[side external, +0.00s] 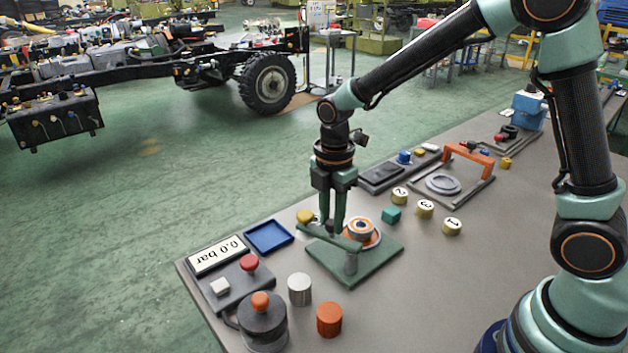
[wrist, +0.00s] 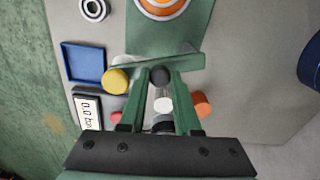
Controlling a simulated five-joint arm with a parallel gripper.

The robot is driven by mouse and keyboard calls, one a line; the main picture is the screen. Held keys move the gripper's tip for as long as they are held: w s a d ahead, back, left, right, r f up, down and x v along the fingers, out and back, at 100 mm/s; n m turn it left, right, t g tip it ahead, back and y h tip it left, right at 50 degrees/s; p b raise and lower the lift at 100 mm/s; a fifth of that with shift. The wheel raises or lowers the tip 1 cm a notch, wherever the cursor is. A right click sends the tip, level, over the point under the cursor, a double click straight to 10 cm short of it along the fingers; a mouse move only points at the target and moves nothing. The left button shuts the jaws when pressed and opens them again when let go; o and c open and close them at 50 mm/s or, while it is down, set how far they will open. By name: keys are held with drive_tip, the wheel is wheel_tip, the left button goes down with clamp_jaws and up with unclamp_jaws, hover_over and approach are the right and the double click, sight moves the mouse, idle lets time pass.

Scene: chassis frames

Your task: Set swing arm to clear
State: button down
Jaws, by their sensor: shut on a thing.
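The swing arm (side external: 340,240) is a flat green bar on a short grey post, mounted on a green square base plate (side external: 383,258). A yellow knob (side external: 305,216) is at its left end; the bar (wrist: 190,63) and knob (wrist: 116,81) also show in the wrist view. An orange and pale ring-shaped part (side external: 360,229) sits on the plate, just behind the bar. In the wrist view this part (wrist: 162,6) is apart from the bar. My gripper (side external: 332,228) points down and is shut on the swing arm; the fingers partly hide the grip.
A blue tray (side external: 268,237) and a panel reading 0.0 bar (side external: 217,254) with a red button (side external: 249,263) lie left. A silver cylinder (side external: 299,289), orange cylinder (side external: 329,319) and dark canister (side external: 263,318) stand in front. Numbered yellow discs (side external: 425,208) and a teal block (side external: 391,215) lie right.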

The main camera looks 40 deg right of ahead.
sight(331, 222)
drive_tip(key=shift+a, duration=0.1)
drive_tip(key=c, duration=0.6)
unclamp_jaws()
wheel_tip(331, 222, up, 12)
drive_tip(key=shift+r, duration=0.1)
drive_tip(key=s+d+m+t, duration=0.2)
drive_tip(key=s+m, duration=0.1)
drive_tip(key=m, duration=0.3)
drive_tip(key=s+d+r+m+t, duration=0.1)
drive_tip(key=s+d+m, duration=0.2)
drive_tip(key=m, duration=0.3)
drive_tip(key=s+d+r+m+t, duration=0.1)
drive_tip(key=s+d+m+t, duration=0.1)
drive_tip(key=s+m, duration=0.3)
drive_tip(key=shift+d+m+t, duration=0.3)
drive_tip(key=shift+d+m, duration=0.05)
drive_tip(key=shift+m, duration=0.55)
